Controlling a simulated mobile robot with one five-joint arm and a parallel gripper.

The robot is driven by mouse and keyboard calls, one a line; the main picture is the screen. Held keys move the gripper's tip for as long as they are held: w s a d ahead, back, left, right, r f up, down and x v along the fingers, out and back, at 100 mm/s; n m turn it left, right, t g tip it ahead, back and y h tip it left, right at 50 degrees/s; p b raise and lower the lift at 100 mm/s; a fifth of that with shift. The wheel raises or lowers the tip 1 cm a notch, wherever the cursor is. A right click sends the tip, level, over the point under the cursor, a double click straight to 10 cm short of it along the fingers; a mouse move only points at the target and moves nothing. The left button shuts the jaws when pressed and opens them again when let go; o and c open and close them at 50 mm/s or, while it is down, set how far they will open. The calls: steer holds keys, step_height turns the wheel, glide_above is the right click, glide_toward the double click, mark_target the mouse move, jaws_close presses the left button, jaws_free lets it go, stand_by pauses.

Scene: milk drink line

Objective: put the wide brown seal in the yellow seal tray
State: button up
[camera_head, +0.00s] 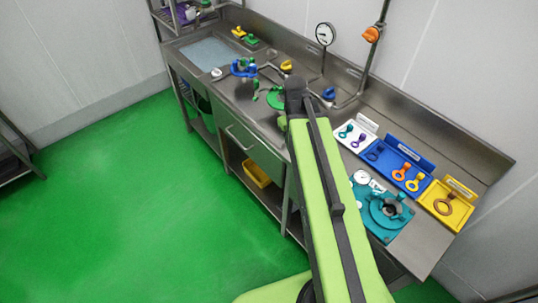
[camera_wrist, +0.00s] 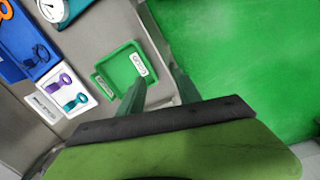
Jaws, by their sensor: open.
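The wide brown seal (camera_head: 444,204), a ring with a tab, lies in the yellow seal tray (camera_head: 464,219) at the right end of the steel counter in the head view. Neither the seal nor the yellow tray shows in the wrist view. My gripper (camera_wrist: 159,76) is open and empty in the wrist view, with its fingers apart above the counter beside a green tray (camera_wrist: 106,65). In the head view my arm hides the gripper.
A white tray (camera_wrist: 75,113) with purple and teal seals and a blue tray (camera_head: 421,188) with orange, yellow and dark blue seals stand along the counter. A teal plate (camera_head: 401,229) with a round fitting is in front. A gauge (camera_head: 325,34) stands at the back.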

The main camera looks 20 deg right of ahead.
steer(key=s+a+f+m+y+b, duration=0.1)
steer(key=s+a, duration=0.1)
steer(key=a, duration=1.2)
steer(key=shift+a+f, duration=0.2)
